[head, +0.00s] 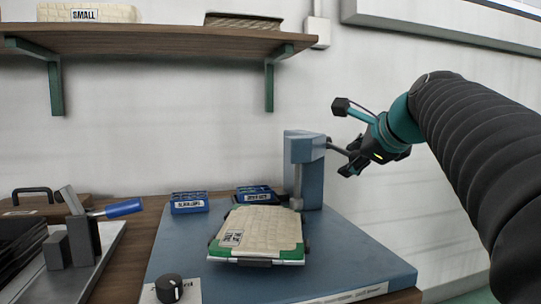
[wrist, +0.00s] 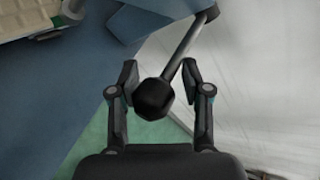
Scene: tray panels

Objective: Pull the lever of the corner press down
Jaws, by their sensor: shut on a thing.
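The corner press (head: 310,175) is a blue-grey column at the back right of a blue base plate. Its lever (head: 337,149) is a dark rod that sticks out to the right, a little below the column's top. In the wrist view the lever's rod (wrist: 184,48) ends in a black knob (wrist: 153,98) between my fingers. My gripper (head: 352,162) is shut on the lever at its knob end, right of the press. A beige tray panel with green corners (head: 262,228) lies in front of the column. My fingers hide the knob in the head view.
Two blue boxes (head: 188,203) stand left of the press. A black dial (head: 169,288) sits at the front left. A blue-handled tool (head: 122,208) is on the far left. A wooden shelf (head: 150,42) hangs above.

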